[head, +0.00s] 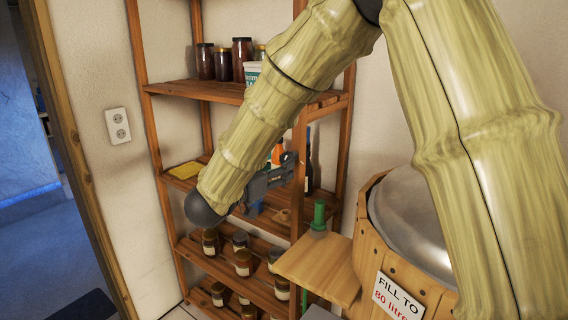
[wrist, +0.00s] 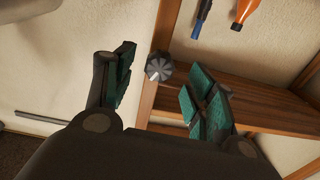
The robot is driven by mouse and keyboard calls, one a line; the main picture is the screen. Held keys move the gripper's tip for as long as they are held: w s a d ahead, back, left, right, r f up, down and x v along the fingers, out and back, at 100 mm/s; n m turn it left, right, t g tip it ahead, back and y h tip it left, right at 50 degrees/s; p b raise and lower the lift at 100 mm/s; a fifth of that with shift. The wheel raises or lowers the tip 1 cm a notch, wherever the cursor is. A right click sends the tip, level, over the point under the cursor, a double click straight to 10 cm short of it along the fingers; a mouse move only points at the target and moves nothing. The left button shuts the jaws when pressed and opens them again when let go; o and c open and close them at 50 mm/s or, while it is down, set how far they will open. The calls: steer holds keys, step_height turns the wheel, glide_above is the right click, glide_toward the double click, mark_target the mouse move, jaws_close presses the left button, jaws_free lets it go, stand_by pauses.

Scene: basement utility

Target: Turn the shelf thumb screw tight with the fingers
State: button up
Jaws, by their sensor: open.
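The thumb screw (wrist: 159,66) is a dark grey ribbed knob on the wooden shelf post, seen in the wrist view. My gripper (wrist: 160,80) is open, with one teal-padded finger to the left of the knob and the other to its right. Gaps show between the knob and both pads in this view, and nothing is held. In the head view my gripper (head: 268,184) is beside the front post of the wooden shelf (head: 298,180). I cannot make out the knob in the head view.
Jars (head: 242,58) stand on the upper shelf and several more jars (head: 243,262) below. A yellow item (head: 186,170) lies on the middle shelf. An orange bottle (wrist: 245,10) is near the post. A wooden barrel (head: 364,262) with a metal lid stands at right.

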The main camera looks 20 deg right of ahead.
steer(key=v, duration=0.7)
steer(key=shift+f, duration=0.1)
